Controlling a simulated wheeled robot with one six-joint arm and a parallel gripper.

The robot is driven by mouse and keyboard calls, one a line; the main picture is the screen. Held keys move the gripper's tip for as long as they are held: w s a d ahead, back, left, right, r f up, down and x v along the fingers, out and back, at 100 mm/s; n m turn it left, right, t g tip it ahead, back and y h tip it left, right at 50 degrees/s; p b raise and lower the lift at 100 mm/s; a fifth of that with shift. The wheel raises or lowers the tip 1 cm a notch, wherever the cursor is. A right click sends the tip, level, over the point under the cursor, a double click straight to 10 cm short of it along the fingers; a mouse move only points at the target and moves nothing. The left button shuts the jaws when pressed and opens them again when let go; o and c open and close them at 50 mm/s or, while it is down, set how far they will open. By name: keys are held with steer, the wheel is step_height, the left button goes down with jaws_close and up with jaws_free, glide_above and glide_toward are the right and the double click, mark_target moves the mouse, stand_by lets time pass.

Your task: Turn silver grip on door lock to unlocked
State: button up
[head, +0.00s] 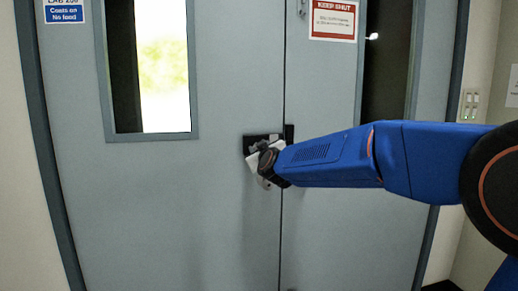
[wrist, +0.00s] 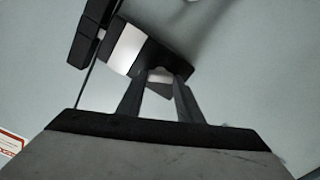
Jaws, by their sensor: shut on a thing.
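The silver grip (wrist: 125,47) juts from the lock in the wrist view. My gripper (wrist: 158,82) is shut on the silver grip, its two dark fingers on either side of it. In the head view my gripper (head: 262,160) covers most of the grip. The grip's exact angle is hard to tell.
The left grey door (head: 170,210) has a tall bright window (head: 162,65). The right door (head: 350,230) has a dark window (head: 385,75) and a red-edged sign (head: 333,19). A switch plate (head: 470,104) is on the right wall. The door area below the lock is clear.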

steer(key=n, duration=1.2)
steer(key=shift+a+f+n, duration=0.15)
steer(key=shift+f+n, duration=0.1)
steer(key=shift+n, duration=0.15)
stand_by(0.3)
steer(key=o, duration=1.1)
steer(key=shift+s, duration=0.15)
steer(key=v, duration=1.7)
steer(key=shift+s+r, duration=0.1)
